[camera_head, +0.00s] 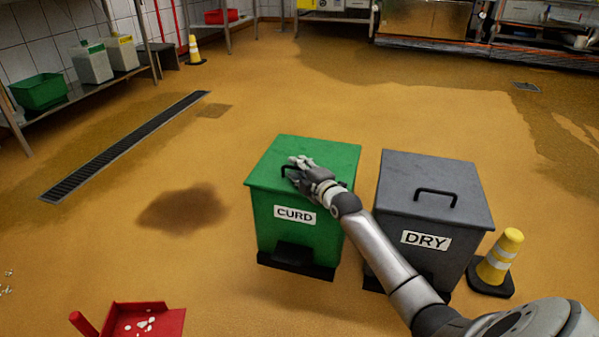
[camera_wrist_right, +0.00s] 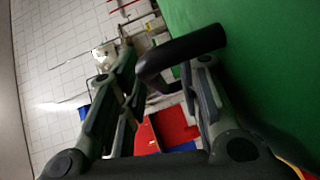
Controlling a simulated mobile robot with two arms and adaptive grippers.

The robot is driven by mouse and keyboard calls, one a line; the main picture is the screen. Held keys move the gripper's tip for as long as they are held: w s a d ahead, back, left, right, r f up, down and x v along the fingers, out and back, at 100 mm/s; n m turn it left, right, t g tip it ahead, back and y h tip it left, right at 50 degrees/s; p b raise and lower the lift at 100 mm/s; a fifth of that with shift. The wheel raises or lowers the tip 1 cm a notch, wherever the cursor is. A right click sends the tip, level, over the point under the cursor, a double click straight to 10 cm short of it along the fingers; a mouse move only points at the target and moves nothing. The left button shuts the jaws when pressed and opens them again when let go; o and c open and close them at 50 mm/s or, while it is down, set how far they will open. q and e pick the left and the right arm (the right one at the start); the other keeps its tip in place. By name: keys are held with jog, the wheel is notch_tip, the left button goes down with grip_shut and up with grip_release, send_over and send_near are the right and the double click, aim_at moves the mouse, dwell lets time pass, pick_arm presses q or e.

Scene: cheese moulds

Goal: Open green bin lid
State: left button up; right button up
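The green bin (camera_head: 283,226), labelled CURD, stands on the floor in the middle of the head view. Its flat green lid (camera_head: 325,160) is down, with a dark handle (camera_head: 287,170) on top at the left. My right gripper (camera_head: 298,164) is at this handle, just over the lid, and partly covers it. In the right wrist view the black handle (camera_wrist_right: 190,52) reaches between the two spread fingers, beside the green lid surface (camera_wrist_right: 270,60). The fingers look apart, and I see no clear grip on the handle. My left gripper is not in view.
A grey bin (camera_head: 428,190) labelled DRY stands close on the right, with a yellow cone (camera_head: 502,250) beside it. A red dustpan (camera_head: 146,318) lies at the front left. A dark wet patch and a long floor drain (camera_head: 125,145) are left; the floor behind is clear.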

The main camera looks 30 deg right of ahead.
grip_shut()
jog(key=shift+r, duration=0.1)
dwell(0.3)
